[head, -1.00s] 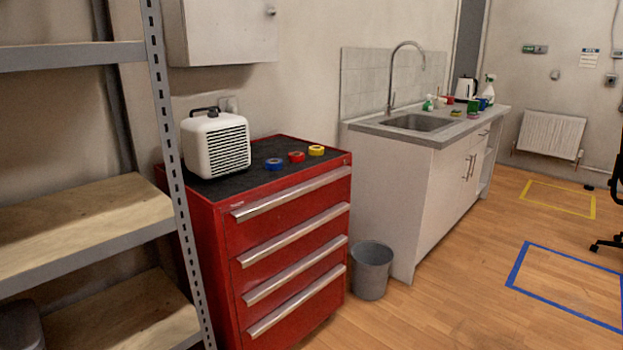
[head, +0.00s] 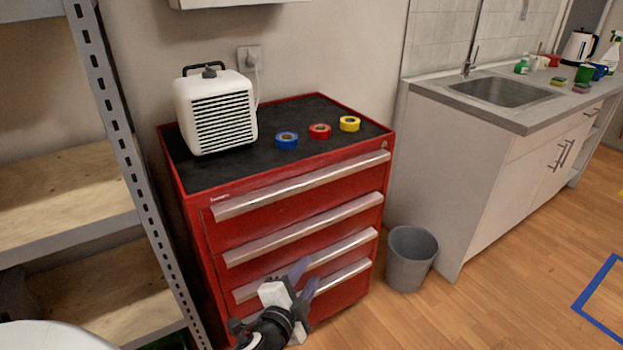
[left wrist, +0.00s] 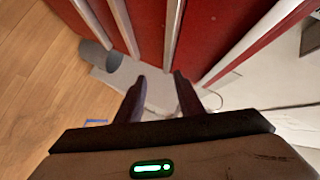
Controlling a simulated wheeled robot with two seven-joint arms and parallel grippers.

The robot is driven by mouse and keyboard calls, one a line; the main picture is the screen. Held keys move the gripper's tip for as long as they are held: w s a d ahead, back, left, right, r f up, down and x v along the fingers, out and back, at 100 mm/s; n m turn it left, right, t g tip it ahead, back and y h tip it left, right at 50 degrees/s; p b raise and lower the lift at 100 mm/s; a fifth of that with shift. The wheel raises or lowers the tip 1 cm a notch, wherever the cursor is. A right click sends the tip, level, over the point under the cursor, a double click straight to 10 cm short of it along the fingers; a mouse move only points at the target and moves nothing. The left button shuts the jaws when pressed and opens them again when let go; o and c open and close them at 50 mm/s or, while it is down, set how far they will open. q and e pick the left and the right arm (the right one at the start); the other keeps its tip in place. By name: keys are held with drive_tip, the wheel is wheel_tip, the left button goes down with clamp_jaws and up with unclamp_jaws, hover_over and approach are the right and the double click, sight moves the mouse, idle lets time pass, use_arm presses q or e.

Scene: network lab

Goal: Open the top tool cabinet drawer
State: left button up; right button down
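The red tool cabinet (head: 205,240) stands left of centre in the head view, with several drawers, all shut. The top drawer (head: 300,204) is flush with the front, and its long silver handle (head: 300,186) runs along its upper edge. My left gripper (head: 308,276) is low in front of the lower drawers, below the top handle, and partly hides the lower handles. In the left wrist view its two fingers (left wrist: 160,82) are apart with nothing between them; red drawer fronts (left wrist: 225,40) and silver handles lie beyond. My right gripper is not in view.
A white heater (head: 215,112) and blue, red and yellow tape rolls (head: 319,131) sit on the cabinet top. A metal shelf (head: 130,150) stands close at left. A grey bin (head: 410,260) and sink counter (head: 480,190) are at right. Wooden floor in front is clear.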

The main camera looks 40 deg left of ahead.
sight(314, 185)
use_arm(q)
drive_tip(key=w+a+r+m+t+y+p, duration=0.15)
drive_tip(key=w+a+r+m+y, duration=0.35)
drive_tip(key=r, duration=0.6)
drive_tip(key=w+a, duration=0.1)
drive_tip(key=w, duration=0.2)
drive_tip(key=w+a+h, duration=0.1)
drive_tip(key=w+a, duration=0.1)
drive_tip(key=w, duration=0.2)
drive_tip(key=w+a+t+h, duration=0.1)
drive_tip(key=w, duration=0.2)
drive_tip(key=shift+w+a+n, duration=0.3)
drive_tip(key=shift+w+n, duration=0.05)
drive_tip(key=shift+n, duration=0.05)
clamp_jaws()
